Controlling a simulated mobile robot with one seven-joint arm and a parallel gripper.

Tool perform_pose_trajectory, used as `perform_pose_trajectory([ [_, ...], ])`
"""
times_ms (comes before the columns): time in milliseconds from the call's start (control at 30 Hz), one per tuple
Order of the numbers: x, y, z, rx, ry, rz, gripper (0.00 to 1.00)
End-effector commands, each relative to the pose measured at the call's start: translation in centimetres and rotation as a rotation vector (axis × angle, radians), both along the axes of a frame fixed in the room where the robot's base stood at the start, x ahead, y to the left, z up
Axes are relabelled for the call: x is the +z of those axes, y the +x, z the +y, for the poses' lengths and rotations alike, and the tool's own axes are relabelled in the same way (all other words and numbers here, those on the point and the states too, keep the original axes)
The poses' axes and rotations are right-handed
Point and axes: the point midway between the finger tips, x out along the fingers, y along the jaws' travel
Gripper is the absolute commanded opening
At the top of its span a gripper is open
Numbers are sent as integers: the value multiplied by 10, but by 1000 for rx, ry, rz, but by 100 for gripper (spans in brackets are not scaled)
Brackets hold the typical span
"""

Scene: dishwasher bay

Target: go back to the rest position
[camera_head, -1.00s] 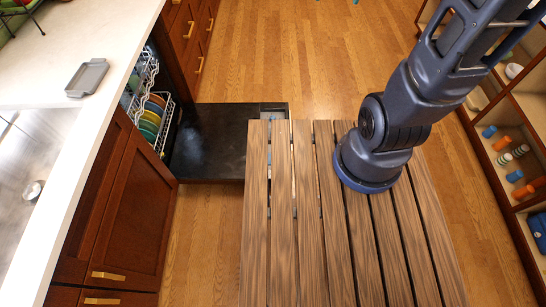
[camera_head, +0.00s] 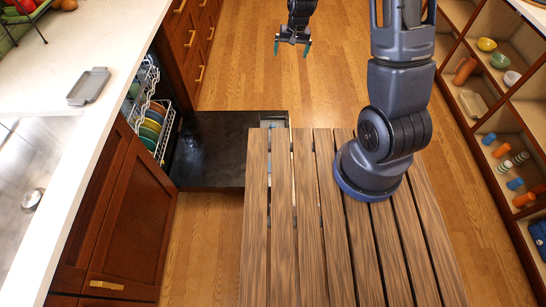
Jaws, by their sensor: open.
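My gripper (camera_head: 292,46) is at the top of the view, above the wooden floor. It points down, with its two teal-tipped fingers apart and nothing between them. My arm (camera_head: 398,95) rises from the slatted deck and runs out of the top of the picture. The gripper is apart from the counter, the dishwasher and the shelves.
The dishwasher's black door (camera_head: 212,150) is folded down, left of the slatted deck (camera_head: 300,240). Its rack (camera_head: 162,140) holds several colored plates. A grey tray (camera_head: 89,86) lies on the white counter (camera_head: 75,135). Shelves (camera_head: 505,100) with bowls and cups stand at right. Floor between is clear.

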Motion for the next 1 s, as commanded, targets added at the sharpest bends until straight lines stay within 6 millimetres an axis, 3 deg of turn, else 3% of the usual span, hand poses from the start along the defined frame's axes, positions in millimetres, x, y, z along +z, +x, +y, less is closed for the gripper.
perform_pose_trajectory([
  [33,-18,0,7,2,-3,12,100],
  [467,-155,-10,49,-6,-28,67,100],
  [767,-255,-37,68,-13,-56,99,100],
  [1000,-334,-71,74,-19,-86,123,100],
])
